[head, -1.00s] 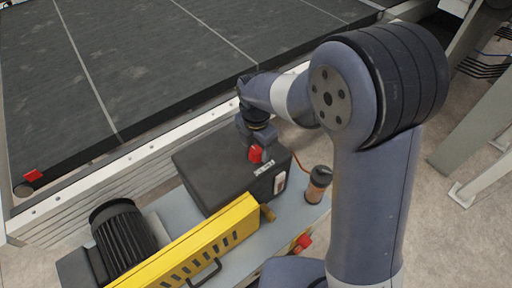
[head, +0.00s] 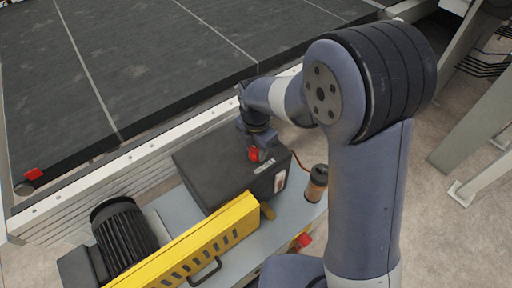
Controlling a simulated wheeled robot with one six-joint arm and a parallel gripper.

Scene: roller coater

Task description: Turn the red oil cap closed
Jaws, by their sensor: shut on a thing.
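The red oil cap (head: 253,154) is on top of the dark gearbox (head: 215,165), near its right end. My gripper (head: 257,148) comes down over the cap from above and is shut on it. Part of the cap is hidden by the fingers. Whether the cap is fully seated cannot be seen at this size.
A yellow slotted guard (head: 215,240) and a black motor (head: 123,235) stand in front on the grey base. An amber-coloured cylinder (head: 317,182) stands to the right of the gearbox. A dark conveyor belt (head: 150,60) with a metal side rail lies behind.

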